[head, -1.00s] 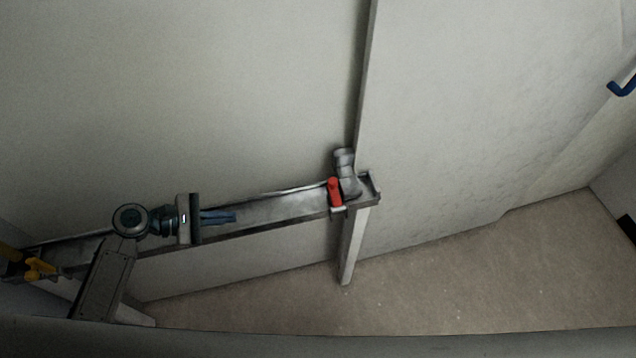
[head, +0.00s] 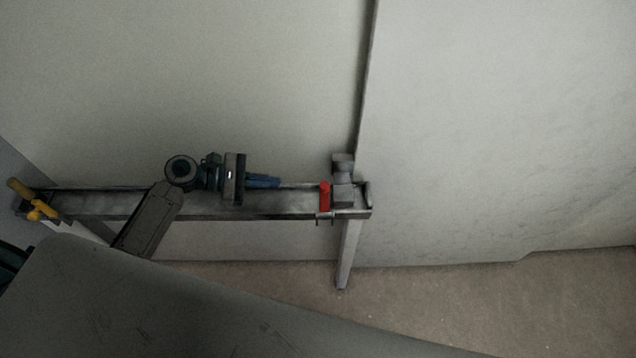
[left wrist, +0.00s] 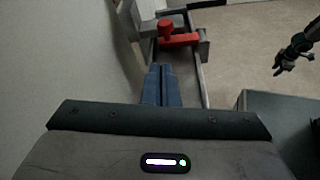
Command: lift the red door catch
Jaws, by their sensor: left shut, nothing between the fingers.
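The red door catch (head: 324,197) is a small upright red piece near the right end of a narrow grey ledge (head: 110,205), beside a grey block (head: 342,180). The left wrist view shows it as a red knob on a red bar (left wrist: 179,40), ahead of my fingers. My left gripper (head: 276,182) is over the ledge, left of the catch, with its blue fingers pointing right at it. The fingers are together and empty, with a small gap to the catch. A dark arm end, seemingly my right gripper (left wrist: 281,66), shows at the right of the left wrist view; its jaws are too small to read.
A pale wall (head: 200,80) stands directly behind the ledge, with a vertical edge rising behind the grey block. A post (head: 347,255) supports the ledge's right end. A yellow handle (head: 40,209) sits at the left end. The floor (head: 440,305) at right is clear.

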